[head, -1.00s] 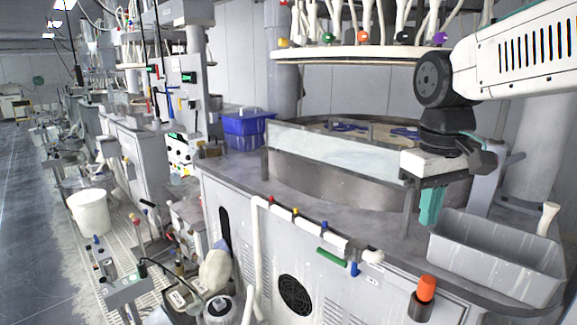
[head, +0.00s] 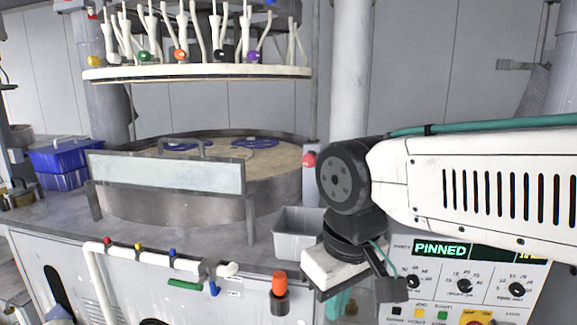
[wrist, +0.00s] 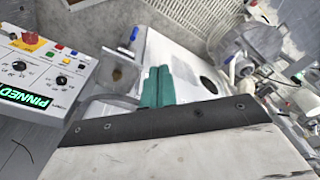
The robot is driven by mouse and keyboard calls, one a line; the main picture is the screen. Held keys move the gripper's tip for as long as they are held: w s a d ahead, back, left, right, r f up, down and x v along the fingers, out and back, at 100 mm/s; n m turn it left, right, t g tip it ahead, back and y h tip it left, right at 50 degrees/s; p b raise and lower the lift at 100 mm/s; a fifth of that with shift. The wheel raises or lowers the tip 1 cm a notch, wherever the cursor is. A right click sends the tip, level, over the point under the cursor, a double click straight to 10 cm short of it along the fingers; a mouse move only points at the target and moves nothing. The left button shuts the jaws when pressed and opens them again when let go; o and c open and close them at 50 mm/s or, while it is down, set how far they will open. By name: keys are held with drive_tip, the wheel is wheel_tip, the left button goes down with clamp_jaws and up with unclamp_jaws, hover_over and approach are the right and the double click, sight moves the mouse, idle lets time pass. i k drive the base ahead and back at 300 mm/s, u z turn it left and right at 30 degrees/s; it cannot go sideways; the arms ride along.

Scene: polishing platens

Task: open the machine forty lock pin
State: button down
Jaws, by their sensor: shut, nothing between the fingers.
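A control panel (head: 465,285) at the lower right of the head view has a green-lit display (head: 440,250) that reads PINNED. The same display shows in the wrist view (wrist: 25,97) at the left. I cannot clearly make out the lock pin. A red knob (head: 309,159) sits on a post beside the round platen tub (head: 275,190). My gripper (head: 340,304) has teal fingers pointing down, in front of the machine and left of the panel. In the wrist view the fingers (wrist: 158,86) are together and empty. A blue-grey bar (wrist: 115,99) shows left of them, apart.
A grey bin (head: 296,232) stands on the machine top behind my gripper. An orange-capped fitting (head: 279,284) and white pipes (head: 150,256) project from the front. A ring of hoses (head: 200,73) hangs above the tub. A blue crate (head: 65,162) stands at the left.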

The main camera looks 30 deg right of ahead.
sight(309, 160)
drive_tip(key=z, duration=2.25)
drive_tip(key=k, duration=0.95)
drive_tip(key=u, duration=0.85)
drive_tip(key=i, duration=1)
